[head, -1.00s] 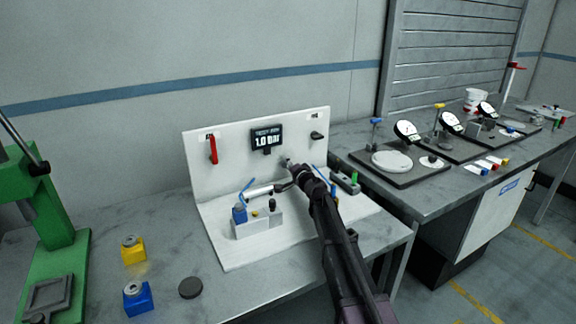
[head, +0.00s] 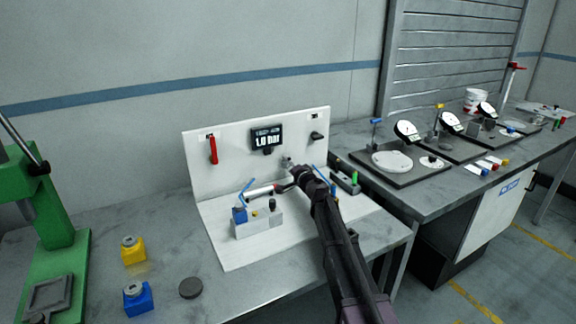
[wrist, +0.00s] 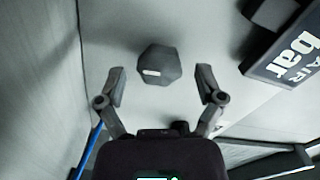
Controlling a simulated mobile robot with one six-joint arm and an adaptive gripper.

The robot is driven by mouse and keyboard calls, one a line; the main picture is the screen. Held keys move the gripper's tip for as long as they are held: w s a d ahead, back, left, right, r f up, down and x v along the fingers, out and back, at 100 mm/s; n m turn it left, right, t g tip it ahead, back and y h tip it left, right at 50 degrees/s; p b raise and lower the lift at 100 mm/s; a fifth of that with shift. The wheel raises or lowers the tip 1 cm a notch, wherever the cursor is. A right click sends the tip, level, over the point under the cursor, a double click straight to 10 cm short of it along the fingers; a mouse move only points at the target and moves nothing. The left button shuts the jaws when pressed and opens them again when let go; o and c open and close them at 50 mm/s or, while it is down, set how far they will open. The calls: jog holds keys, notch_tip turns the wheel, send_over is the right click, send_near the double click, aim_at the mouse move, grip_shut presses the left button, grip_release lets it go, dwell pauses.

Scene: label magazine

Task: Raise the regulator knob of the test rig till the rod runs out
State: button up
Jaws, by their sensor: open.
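The regulator knob (wrist: 158,66) is a dark, faceted knob with a white mark on the white panel. In the wrist view it lies between and a little ahead of the fingertips of my gripper (wrist: 161,88). My gripper is open, with a visible gap to the knob on both sides. In the head view my gripper (head: 290,172) is close to the panel and largely hides the knob. The test rig (head: 225,165) has a display (head: 267,139) reading 1.0 bar. A silver cylinder (head: 261,191) lies by the grey block; its rod end is hard to make out.
A red lever (head: 213,150) and a black handle (head: 317,136) are on the panel. Yellow (head: 133,250) and blue (head: 138,298) blocks stand on the bench at front left.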

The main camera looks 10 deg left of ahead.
jog(key=v, duration=1.1)
jog(key=shift+s, duration=0.1)
jog(key=shift+r, duration=0.15)
dwell(1.6)
jog(key=r+n+g+p, duration=0.1)
jog(key=n+p, duration=0.3)
jog(key=r+n+g+h+p, duration=0.1)
jog(key=r+n+p, duration=0.1)
jog(key=n+p, duration=0.2)
jog(key=r+n+g+p, duration=0.2)
jog(key=n+p, duration=0.2)
jog(key=shift+d+n+h, duration=0.3)
jog(key=shift+d, duration=0.1)
jog(key=shift+f, duration=0.1)
jog(key=b+x, duration=0.5)
jog(key=x, duration=0.8)
jog(key=shift+w+a+f, duration=0.2)
jog(key=shift+w+f, duration=0.05)
